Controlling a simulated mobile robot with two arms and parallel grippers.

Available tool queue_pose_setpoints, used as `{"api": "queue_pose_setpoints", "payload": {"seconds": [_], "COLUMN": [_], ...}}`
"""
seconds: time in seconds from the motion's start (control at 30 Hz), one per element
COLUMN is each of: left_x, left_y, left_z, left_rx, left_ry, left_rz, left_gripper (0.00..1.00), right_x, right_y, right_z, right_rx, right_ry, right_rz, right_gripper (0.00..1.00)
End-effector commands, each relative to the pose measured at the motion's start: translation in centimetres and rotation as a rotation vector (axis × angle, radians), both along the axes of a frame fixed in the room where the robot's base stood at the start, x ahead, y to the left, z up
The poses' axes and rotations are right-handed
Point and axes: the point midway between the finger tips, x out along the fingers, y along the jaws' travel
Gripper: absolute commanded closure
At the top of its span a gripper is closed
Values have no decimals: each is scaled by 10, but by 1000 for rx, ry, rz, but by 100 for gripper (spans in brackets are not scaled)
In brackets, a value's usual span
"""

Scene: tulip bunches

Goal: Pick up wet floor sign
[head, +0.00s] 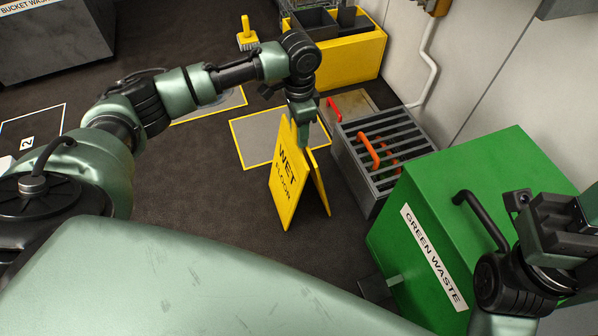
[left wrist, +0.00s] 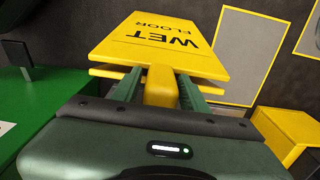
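The yellow wet floor sign (head: 288,180) is an A-frame with its two panels spread, below my left gripper in the head view. Its lettered panel (left wrist: 160,45) fills the top middle of the left wrist view. My left gripper (head: 302,125) is at the sign's top edge. In the left wrist view, the two green fingers (left wrist: 162,88) lie on either side of the yellow top grip, close against it with no clear gap. Whether the feet touch the floor is hard to tell. My right gripper (head: 565,225) is at the right edge, partly cut off, its fingers unclear.
A green waste bin (head: 440,190) stands at right, beside a grey slatted crate (head: 362,170) with orange-handled items. A yellow box (head: 350,62) and a yellow brush (head: 247,38) are behind. Yellow-edged grey floor patches (head: 255,150) lie nearby. The dark floor left of the sign is clear.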

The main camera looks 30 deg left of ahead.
Motion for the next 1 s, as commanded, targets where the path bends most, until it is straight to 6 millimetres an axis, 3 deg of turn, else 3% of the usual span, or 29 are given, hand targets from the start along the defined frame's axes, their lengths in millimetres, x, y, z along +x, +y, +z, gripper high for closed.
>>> {"api": "queue_pose_setpoints", "payload": {"seconds": [0.03, 0.13, 1.0], "left_x": [0, 0, 0], "left_y": [0, 0, 0], "left_z": [0, 0, 0], "left_rx": [0, 0, 0], "left_ry": [0, 0, 0], "left_rz": [0, 0, 0], "left_gripper": [74, 100, 100], "right_x": [0, 0, 0], "right_y": [0, 0, 0], "right_z": [0, 0, -1], "right_rx": [0, 0, 1], "right_ry": [0, 0, 1], "right_rz": [0, 0, 1], "right_gripper": [64, 64, 64]}}
